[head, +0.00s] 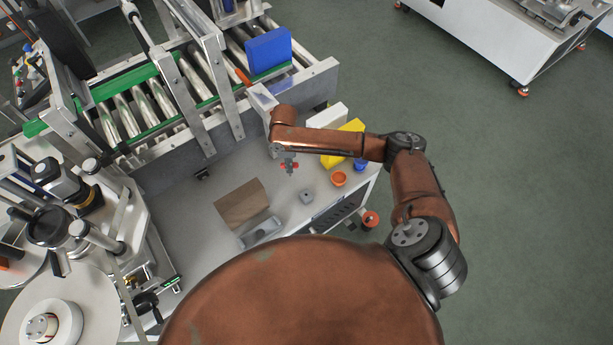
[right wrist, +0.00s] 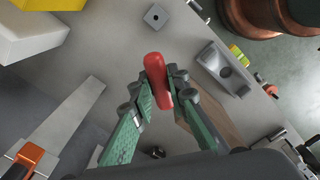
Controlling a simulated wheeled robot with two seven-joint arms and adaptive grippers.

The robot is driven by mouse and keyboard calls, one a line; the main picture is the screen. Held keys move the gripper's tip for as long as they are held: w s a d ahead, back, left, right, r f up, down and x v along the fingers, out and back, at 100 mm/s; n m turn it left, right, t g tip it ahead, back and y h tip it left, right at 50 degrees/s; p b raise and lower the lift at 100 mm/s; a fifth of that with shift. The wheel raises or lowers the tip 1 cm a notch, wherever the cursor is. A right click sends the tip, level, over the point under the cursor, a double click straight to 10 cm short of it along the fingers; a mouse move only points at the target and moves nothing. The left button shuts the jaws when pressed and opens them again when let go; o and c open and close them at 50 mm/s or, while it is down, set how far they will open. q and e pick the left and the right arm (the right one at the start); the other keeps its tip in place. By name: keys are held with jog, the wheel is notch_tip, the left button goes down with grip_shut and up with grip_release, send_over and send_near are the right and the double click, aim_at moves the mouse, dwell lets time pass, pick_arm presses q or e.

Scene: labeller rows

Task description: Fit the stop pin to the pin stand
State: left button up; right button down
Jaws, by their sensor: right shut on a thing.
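The stop pin (right wrist: 158,80) shows as a red rounded piece, clamped between the green-padded fingers of my right gripper (right wrist: 160,98) in the right wrist view. In the head view my right gripper (head: 289,163) is above the bench with red showing at its fingers. The pin's lower end is not clear. A small grey block with a hole, which looks like the pin stand (head: 306,197), sits on the bench below and right of the gripper in the head view. It also shows at the top of the right wrist view (right wrist: 156,16), apart from the pin. My left gripper is not in view.
A brown board (head: 242,204) and a grey metal piece (head: 260,232) lie to the left and nearer. Yellow (head: 343,143) and white (head: 327,116) blocks, an orange cup (head: 339,179) and a blue item (head: 360,165) stand right. The roller conveyor (head: 135,110) borders the bench behind.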

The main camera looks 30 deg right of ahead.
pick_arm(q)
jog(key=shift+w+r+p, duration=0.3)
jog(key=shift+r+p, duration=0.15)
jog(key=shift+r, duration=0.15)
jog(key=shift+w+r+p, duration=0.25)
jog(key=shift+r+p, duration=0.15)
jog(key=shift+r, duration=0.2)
pick_arm(e)
jog(key=s+d+f+n, duration=0.1)
jog(key=d+f+n, duration=0.1)
jog(key=f, duration=0.3)
jog(key=s+d+f+n, duration=0.2)
jog(key=d+f+n, duration=0.1)
jog(key=f+n, duration=0.1)
jog(key=shift+s+f+n, duration=0.3)
jog(key=shift+f+n, duration=0.1)
jog(key=shift+f, duration=0.1)
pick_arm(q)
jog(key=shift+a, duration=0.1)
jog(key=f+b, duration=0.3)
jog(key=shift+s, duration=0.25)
pick_arm(e)
notch_tip(320, 180, down, 6)
jog(key=shift+d+r, duration=0.1)
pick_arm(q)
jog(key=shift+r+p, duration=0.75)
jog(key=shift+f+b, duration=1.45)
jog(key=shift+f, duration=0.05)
pick_arm(e)
jog(key=shift+f, duration=2.3)
